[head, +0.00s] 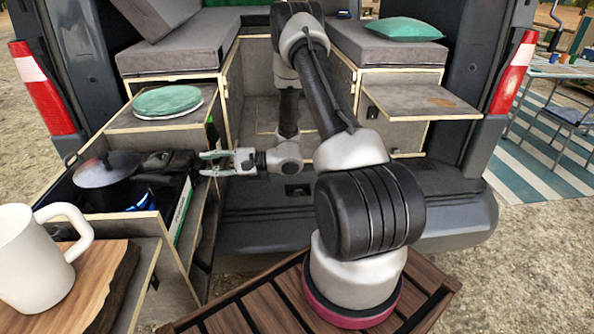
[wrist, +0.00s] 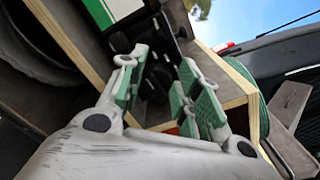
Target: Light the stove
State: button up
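The camping stove (head: 182,208) sits in the pulled-out drawer at the left, with a green and white side strip that also shows in the wrist view (wrist: 100,12). A dark pot (head: 108,170) stands on it. A small blue patch (head: 146,200) shows beside the pot; I cannot tell whether it is flame. My gripper (head: 206,163) is to the right of the stove's black end (head: 172,162), pointing left. In the wrist view its green-padded fingers (wrist: 160,88) are apart, with dark parts (wrist: 158,72) visible beyond the gap. No control knob can be made out clearly.
A white mug (head: 30,262) stands on a wooden board (head: 95,290) at front left. A folding shelf (head: 420,100) is at right.

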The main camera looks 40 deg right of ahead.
jog(key=m, duration=0.4)
jog(key=shift+w+d+r+m, duration=0.15)
jog(key=shift+w+r+m, duration=0.05)
jog(key=shift+w+m, duration=0.15)
jog(key=m, duration=0.4)
jog(key=shift+w+d+m, duration=0.2)
jog(key=shift+w+m, duration=0.05)
jog(key=shift+w, duration=0.05)
jog(key=v, duration=0.7)
jog(key=s+f+n+g, duration=0.3)
jog(key=s+f+g, duration=0.15)
jog(key=s, duration=0.55)
jog(key=s+d+r+n+g+h, duration=0.3)
jog(key=s+r+n+g+h, duration=0.1)
jog(key=s+r+n, duration=0.2)
jog(key=s+d+r+n+g+h, duration=0.3)
jog(key=s+r+n+h, duration=0.2)
jog(key=s, duration=0.3)
jog(key=shift+s+r+n+g, duration=0.2)
jog(key=shift+r+n+g, duration=0.25)
jog(key=shift+n, duration=0.45)
jog(key=shift+r, duration=0.1)
